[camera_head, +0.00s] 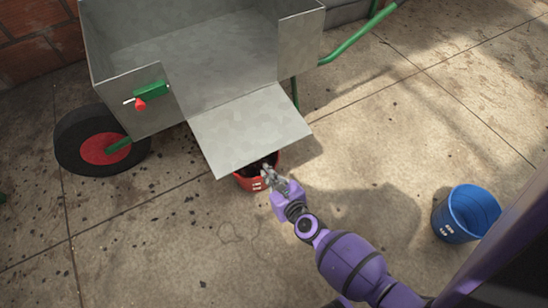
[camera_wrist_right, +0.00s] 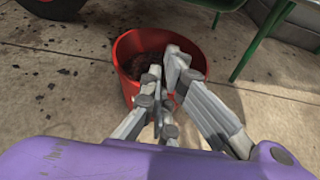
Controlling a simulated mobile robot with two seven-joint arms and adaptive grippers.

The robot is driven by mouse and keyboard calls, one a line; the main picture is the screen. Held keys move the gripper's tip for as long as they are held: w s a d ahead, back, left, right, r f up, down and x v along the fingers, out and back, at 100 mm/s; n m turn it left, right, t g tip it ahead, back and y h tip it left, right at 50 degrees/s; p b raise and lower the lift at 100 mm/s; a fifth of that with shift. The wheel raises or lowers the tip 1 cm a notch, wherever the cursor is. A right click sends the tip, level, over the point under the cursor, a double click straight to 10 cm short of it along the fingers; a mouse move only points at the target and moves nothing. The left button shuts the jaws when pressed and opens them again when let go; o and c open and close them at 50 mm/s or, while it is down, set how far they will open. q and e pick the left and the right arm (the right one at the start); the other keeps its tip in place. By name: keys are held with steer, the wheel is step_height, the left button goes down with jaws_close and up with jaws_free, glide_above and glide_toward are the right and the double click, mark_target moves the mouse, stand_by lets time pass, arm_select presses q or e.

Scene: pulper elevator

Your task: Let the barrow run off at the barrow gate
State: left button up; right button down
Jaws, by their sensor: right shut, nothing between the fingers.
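The grey metal barrow (camera_head: 200,45) stands at the upper left, on a black wheel with a red hub (camera_head: 103,147). Its gate (camera_head: 250,128) hangs open, sloping down and out toward me. A green latch block (camera_head: 151,90) with a red knob (camera_head: 140,104) sits on the barrow's front face, left of the gate. A red bucket (camera_head: 245,181) stands below the gate's lower edge, partly hidden by it. In the right wrist view the red bucket (camera_wrist_right: 128,75) holds dark material. My right gripper (camera_head: 268,172) is shut and empty at the bucket's near rim. My left gripper is not in view.
A blue bucket (camera_head: 466,213) stands on the paved floor at the right, apart from the barrow. A green barrow handle (camera_head: 358,37) reaches out to the upper right. Dark crumbs lie scattered on the floor at the left. A brick wall (camera_head: 38,50) is behind.

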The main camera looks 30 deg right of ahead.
steer(key=w+r+p, duration=0.2)
steer(key=r+p, duration=0.1)
steer(key=shift+w, duration=0.3)
stand_by(0.3)
